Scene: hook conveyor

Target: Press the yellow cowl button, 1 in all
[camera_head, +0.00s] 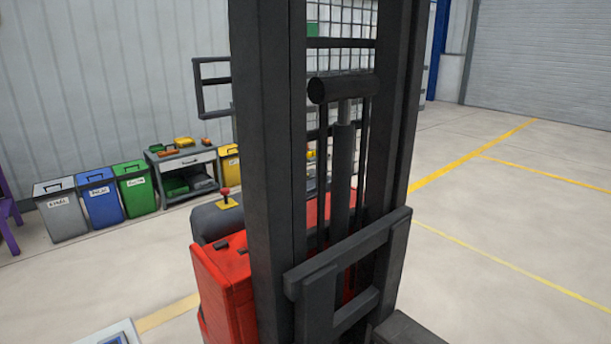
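A red mushroom-shaped knob on a yellow base plate (228,201) sits on the dark grey cowl (213,224) of a red stacker truck, left of the mast. It is the only button-like part with yellow that I can make out on the truck. The truck's red body (224,288) stands behind the dark mast, which hides much of it. Neither of my grippers is in view.
The tall dark mast (278,150) and its fork carriage (345,260) fill the middle. Grey (62,208), blue (100,198) and green (135,187) bins and a workbench (185,160) line the wall. The floor at right (510,220) is clear.

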